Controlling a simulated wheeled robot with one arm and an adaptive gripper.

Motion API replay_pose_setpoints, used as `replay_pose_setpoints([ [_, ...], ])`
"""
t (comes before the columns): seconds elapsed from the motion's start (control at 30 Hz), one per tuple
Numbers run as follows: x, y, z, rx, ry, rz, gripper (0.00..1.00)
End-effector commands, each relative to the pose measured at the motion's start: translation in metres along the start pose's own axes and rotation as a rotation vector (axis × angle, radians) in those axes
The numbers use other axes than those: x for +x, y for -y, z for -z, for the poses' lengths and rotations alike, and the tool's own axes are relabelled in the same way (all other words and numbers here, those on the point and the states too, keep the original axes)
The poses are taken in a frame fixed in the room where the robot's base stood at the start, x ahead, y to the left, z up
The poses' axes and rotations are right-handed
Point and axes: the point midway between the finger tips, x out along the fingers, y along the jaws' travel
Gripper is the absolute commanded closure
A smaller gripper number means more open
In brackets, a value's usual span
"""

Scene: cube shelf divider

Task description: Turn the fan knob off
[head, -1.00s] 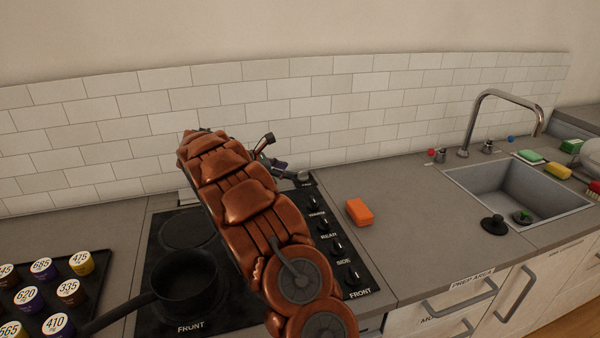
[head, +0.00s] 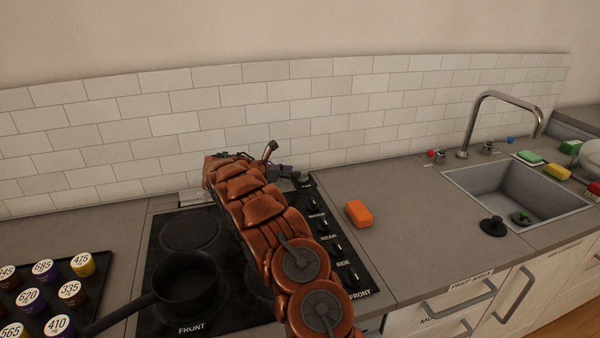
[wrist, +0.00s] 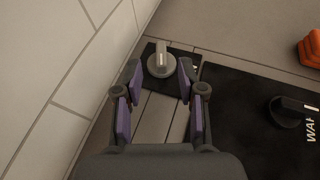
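The fan knob (wrist: 160,64) is a light grey round knob with a raised bar, on a small black plate in the wrist view. In the head view the knob (head: 305,178) shows at the back right corner of the stove, just right of my gripper (head: 285,172). In the wrist view my gripper (wrist: 159,82) is open, with its two purple-padded fingers apart. The knob shows ahead, between the fingertips. I cannot tell whether either finger touches it. Part of the stove is hidden behind my arm in the head view.
More knobs, labelled warm, rear, side and front, line the right of the black stove (head: 170,315). An orange sponge (head: 358,213) lies right of them. A dark pan (head: 185,285) sits on the front left burner. The tiled wall (wrist: 50,75) is close on the left.

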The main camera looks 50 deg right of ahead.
Motion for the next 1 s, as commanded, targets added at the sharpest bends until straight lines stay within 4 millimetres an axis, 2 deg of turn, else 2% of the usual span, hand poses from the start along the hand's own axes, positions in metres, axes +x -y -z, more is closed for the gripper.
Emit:
replay_pose_setpoints([
  [0.1, 0.018, 0.000, -0.001, 0.000, -0.002, 0.001, 0.60],
  [0.3, 0.041, 0.000, -0.001, 0.000, 0.000, 0.001, 0.60],
  [0.43, 0.048, 0.001, 0.001, -0.001, -0.001, 0.001, 0.60],
  [0.67, 0.049, 0.000, 0.000, -0.001, 0.000, 0.001, 0.60],
  [1.0, 0.049, 0.000, 0.000, 0.000, 0.000, 0.000, 0.95],
])
